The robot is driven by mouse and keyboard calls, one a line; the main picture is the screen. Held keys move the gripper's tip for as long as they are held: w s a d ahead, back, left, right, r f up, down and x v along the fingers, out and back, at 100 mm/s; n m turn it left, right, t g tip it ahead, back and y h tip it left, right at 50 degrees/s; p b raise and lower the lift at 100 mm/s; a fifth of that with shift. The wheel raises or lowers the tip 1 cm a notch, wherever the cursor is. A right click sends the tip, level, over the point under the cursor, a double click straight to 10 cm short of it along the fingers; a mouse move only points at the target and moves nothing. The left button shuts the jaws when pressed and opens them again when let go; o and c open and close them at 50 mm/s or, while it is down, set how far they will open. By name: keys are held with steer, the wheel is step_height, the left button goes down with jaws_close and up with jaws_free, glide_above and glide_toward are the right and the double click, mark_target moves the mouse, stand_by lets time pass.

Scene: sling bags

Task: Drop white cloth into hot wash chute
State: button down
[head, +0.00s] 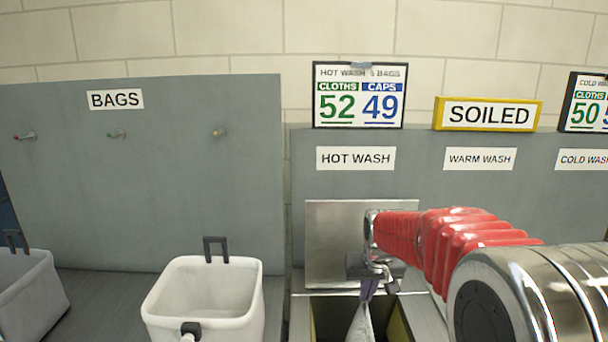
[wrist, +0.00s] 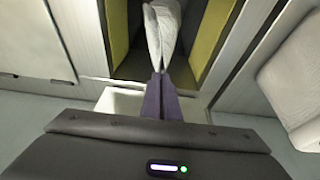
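The white cloth (head: 361,325) hangs in folds from my gripper (head: 369,289), whose purple fingers are shut on it. In the wrist view the fingers (wrist: 160,76) pinch the cloth (wrist: 163,32) near the middle of the picture. The cloth hangs over the open mouth of the hot wash chute (head: 401,326), under the HOT WASH label (head: 355,158). The chute's yellow side walls (wrist: 117,38) show on both sides of the cloth in the wrist view. The cloth's lower end is cut off in the head view, so its depth in the chute is unclear.
A steel plate (head: 332,240) stands behind the chute mouth. A white bin (head: 205,300) with a dark handle stands to the left, under the BAGS panel (head: 170,190) with several pegs. Labels for WARM WASH (head: 479,159) and COLD WASH (head: 583,159) are to the right.

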steer(key=c, duration=2.5)
jaws_free()
steer(key=o, duration=0.6)
steer(key=shift+c, duration=0.2)
steer(key=shift+o, duration=0.2)
steer(key=o, duration=0.5)
steer(key=shift+o, duration=0.6)
steer(key=o, duration=0.6)
steer(key=shift+o, duration=0.2)
steer(key=shift+r, duration=0.15)
steer(key=shift+s+r+g, duration=0.2)
steer(key=shift+r+g, duration=0.2)
steer(key=shift+r, duration=0.55)
steer(key=shift+s+r+g, duration=0.25)
steer(key=shift+r+g, duration=0.15)
steer(key=shift+r, duration=0.55)
steer(key=shift+s+r+g, duration=0.2)
steer(key=shift+r+g, duration=0.2)
steer(key=shift+r, duration=0.55)
